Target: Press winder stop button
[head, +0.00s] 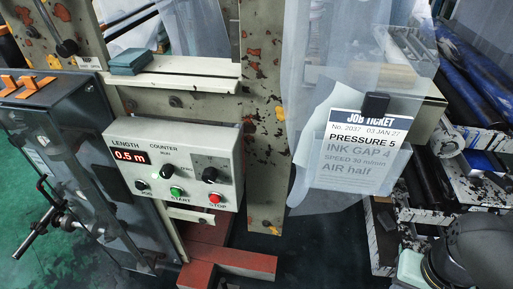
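The winder control box (148,134) is a pale panel at the left of the head view, fixed to the worn machine frame. Its red stop button (215,198) sits at the lower right of the panel, above the label STOP. The green start button (176,191) is to its left, and a jog button (143,186) is further left. Nothing covers the stop button. My gripper's fingers do not show; only a dark rounded part, apparently of my arm, shows at the lower right, well away from the panel.
A job ticket (361,150) hangs under a black clip (375,105) on translucent film, right of the panel. A grey cabinet with orange switches (28,84) and a crank handle (45,215) stand left. Red blocks (235,262) lie below. Rollers and trays fill the right.

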